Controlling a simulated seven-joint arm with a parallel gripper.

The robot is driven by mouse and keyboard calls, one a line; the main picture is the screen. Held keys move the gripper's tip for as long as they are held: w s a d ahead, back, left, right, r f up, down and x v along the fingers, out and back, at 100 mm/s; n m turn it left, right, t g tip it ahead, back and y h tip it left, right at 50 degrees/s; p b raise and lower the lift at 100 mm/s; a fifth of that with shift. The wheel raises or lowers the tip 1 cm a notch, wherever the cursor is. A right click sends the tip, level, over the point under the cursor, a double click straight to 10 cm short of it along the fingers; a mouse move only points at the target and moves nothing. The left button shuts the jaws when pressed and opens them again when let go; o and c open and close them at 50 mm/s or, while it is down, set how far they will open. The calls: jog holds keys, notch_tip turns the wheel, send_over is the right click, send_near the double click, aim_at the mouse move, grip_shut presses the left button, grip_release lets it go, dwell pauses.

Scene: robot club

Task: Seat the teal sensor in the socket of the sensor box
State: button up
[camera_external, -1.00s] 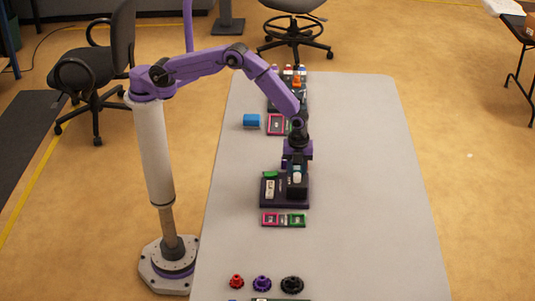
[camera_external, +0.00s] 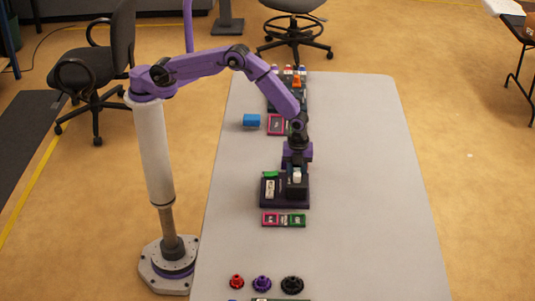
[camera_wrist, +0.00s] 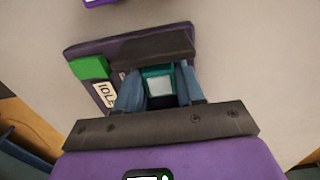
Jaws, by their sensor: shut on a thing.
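The sensor box (camera_external: 272,203) stands on the table as a dark purple base with a green block, a pale label and a raised dark block at its right. It also shows in the wrist view (camera_wrist: 78,50). My gripper (camera_external: 297,170) is low over the right part of the box. In the wrist view its two blue fingers are shut on the teal sensor (camera_wrist: 152,71), which has a pale face. The sensor is close against the raised dark block (camera_wrist: 155,52). The socket is hidden, so I cannot tell how deep the sensor sits.
A pink and green tray (camera_external: 284,220) lies just in front of the box. Red, purple (camera_external: 262,284) and black gears are at the near end. The table's right side is clear.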

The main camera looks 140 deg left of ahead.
jog(key=shift+f, duration=0.15)
dwell(0.7)
jog(key=o, duration=1.1)
jog(key=shift+c, duration=1)
jog(key=shift+o, duration=1.4)
jog(key=shift+a+r, duration=0.1)
jog(key=shift+r, duration=3.9)
